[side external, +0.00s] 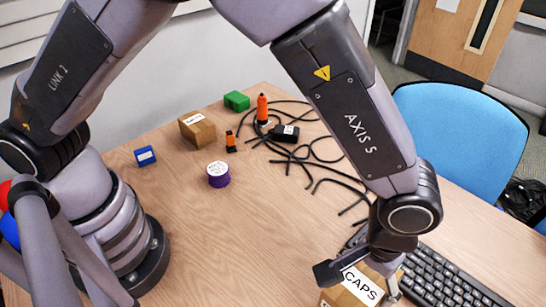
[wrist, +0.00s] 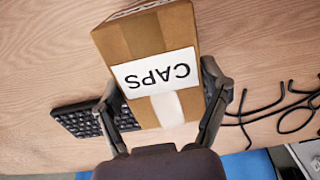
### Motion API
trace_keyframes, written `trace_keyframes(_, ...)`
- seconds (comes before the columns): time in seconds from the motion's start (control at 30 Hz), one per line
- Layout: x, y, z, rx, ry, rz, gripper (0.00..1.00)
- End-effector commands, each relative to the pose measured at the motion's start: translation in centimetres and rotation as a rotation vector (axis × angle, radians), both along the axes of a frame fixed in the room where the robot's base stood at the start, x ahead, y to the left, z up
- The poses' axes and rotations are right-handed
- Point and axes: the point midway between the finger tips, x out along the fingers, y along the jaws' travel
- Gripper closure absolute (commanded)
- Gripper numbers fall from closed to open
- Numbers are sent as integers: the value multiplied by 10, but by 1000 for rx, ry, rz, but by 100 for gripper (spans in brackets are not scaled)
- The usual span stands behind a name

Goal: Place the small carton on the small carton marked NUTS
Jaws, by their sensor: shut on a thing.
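My gripper (side external: 361,279) is shut on a small brown carton (side external: 341,298) at the bottom edge of the side external view. In the wrist view my gripper (wrist: 166,100) has a finger on either side of this carton (wrist: 144,45). Its white label reads CAPS, and part of another label shows on its far edge. The lower part of the carton is cut off in the side external view. Another small brown carton (side external: 198,131) stands on the table at the back left, well away from my gripper. It has a white label on top, too small to read.
A black keyboard (side external: 440,280) lies beside the held carton. Black cables (side external: 310,160) sprawl across the back right, around an orange bottle-like object (side external: 262,109) and a black box (side external: 285,133). A green block (side external: 236,101), blue block (side external: 145,156) and purple roll (side external: 218,175) surround the standing carton. The table's middle is clear.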

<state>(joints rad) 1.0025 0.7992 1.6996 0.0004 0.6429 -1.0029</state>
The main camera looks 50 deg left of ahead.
Motion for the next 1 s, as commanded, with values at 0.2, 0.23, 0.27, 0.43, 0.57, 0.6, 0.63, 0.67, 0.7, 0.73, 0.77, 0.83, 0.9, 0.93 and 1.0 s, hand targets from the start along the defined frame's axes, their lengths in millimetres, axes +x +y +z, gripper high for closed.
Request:
trace_keyframes(0.2, 5, -7, -16, 2, 1, 0, 65)
trace_keyframes(0.23, 4, -7, -21, 2, 1, 0, 65)
trace_keyframes(0.27, 4, -7, -26, 2, 1, 0, 65)
trace_keyframes(0.43, 5, -7, -41, -1, -1, 0, 65)
trace_keyframes(0.57, 5, -7, -40, -1, -1, 0, 65)
trace_keyframes(0.6, 5, -7, -40, -1, -1, 0, 65)
trace_keyframes(0.63, 5, -7, -40, -1, -1, 0, 65)
trace_keyframes(0.67, 5, -7, -41, -1, -1, 0, 65)
trace_keyframes(0.7, 4, -7, -42, 0, 0, 0, 65)
trace_keyframes(0.73, 4, -7, -43, 0, 0, 0, 65)
trace_keyframes(0.77, 4, -7, -43, 0, 0, 0, 22)
trace_keyframes(0.83, 4, -7, -43, 0, 0, 0, 13)
trace_keyframes(0.9, 4, -7, -43, -1, 0, 0, 4)
trace_keyframes(0.93, 4, -7, -43, -1, 0, 0, 0)
trace_keyframes(1.0, 4, -7, -43, -1, 0, 0, 0)
